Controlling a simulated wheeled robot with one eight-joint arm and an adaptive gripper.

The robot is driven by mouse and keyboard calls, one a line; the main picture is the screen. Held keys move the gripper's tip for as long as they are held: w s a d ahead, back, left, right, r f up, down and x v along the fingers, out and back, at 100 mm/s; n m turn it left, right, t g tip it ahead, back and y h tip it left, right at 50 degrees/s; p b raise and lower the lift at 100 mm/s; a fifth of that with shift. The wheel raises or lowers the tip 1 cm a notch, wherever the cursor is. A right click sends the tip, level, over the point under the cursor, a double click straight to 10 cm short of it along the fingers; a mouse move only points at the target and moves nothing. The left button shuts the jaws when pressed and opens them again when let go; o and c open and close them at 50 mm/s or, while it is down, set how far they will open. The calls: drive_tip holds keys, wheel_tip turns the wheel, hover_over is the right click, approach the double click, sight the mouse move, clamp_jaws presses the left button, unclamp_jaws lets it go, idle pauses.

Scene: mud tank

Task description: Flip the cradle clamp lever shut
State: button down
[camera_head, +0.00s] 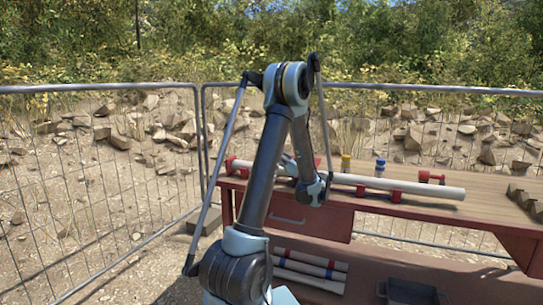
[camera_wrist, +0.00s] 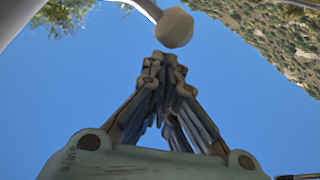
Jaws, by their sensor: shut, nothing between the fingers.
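A long white pipe (camera_head: 428,190) lies along the back of the wooden bench top (camera_head: 480,210), held in red cradle supports (camera_head: 395,195). A red fitting (camera_head: 431,177) stands near its right end. I cannot make out which red part is the clamp lever. My arm hangs over the pipe's left part and hides some of it. My gripper shows in the wrist view (camera_wrist: 165,75), its fingers shut together and empty against blue sky. A pale rod with a rounded knob (camera_wrist: 175,27) is just beyond the fingertips, apart from them; I cannot tell what it belongs to.
A yellow-topped item (camera_head: 346,163) and a blue-topped item (camera_head: 380,168) stand behind the pipe. A notched rack (camera_head: 525,204) sits at the bench's right. Banded pipes (camera_head: 310,270) and a dark tray (camera_head: 412,293) are below. A metal fence (camera_head: 100,88) encloses the back.

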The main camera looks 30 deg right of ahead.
drive_tip(key=s+d, duration=0.8)
drive_tip(key=s, duration=0.2)
drive_tip(key=shift+s+f, duration=0.15)
drive_tip(key=shift+f, duration=0.15)
drive_tip(key=shift+a, duration=0.1)
